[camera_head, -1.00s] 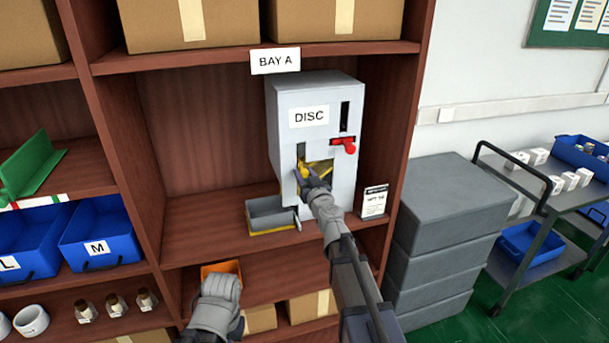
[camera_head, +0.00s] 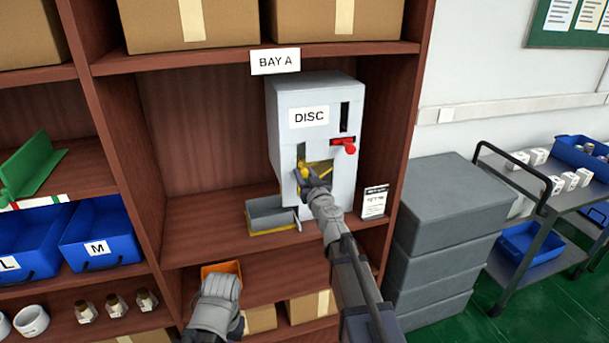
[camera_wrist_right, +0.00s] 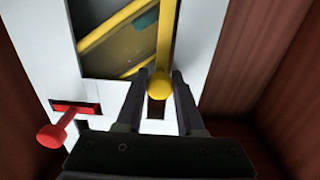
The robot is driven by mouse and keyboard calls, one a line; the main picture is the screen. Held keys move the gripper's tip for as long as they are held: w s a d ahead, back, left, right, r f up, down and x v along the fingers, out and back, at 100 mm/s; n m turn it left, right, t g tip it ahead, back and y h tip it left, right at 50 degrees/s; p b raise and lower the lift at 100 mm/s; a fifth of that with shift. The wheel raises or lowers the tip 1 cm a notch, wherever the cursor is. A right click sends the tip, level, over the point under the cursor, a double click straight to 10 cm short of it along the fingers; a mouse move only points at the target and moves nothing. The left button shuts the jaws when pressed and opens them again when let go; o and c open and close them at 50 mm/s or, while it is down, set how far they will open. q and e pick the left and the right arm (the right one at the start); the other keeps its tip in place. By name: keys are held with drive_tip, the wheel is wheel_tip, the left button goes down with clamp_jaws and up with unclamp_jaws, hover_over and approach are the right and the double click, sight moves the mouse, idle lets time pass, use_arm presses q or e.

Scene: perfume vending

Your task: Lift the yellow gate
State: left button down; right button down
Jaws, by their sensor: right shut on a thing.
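The grey dispenser (camera_head: 341,93) labelled DISC stands on the shelf under the BAY A sign. The yellow gate (camera_wrist_right: 166,45) is an upright strip with a round yellow knob (camera_wrist_right: 159,84) in the dispenser's front opening. The knob also shows in the head view (camera_head: 304,171). My right gripper (camera_wrist_right: 157,82) is shut on the knob, one finger on each side. In the head view my right gripper (camera_head: 312,177) covers part of the opening. My left gripper (camera_head: 218,300) is low, in front of an orange container; its fingers are hidden.
A red lever (camera_head: 345,146) sticks out at the dispenser's right. A grey tray (camera_head: 268,213) sits at its lower left, and a small card (camera_head: 374,203) stands to its right. Grey stacked boxes (camera_head: 452,200) stand right of the shelf.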

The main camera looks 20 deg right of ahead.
wheel_tip(320, 180, up, 7)
drive_tip(key=p, duration=0.6)
drive_tip(key=shift+f, duration=0.2)
drive_tip(key=c, duration=0.6)
unclamp_jaws()
drive_tip(key=shift+o, duration=0.2)
drive_tip(key=s, duration=0.7)
drive_tip(key=shift+s+d, duration=0.15)
drive_tip(key=shift+s, duration=0.25)
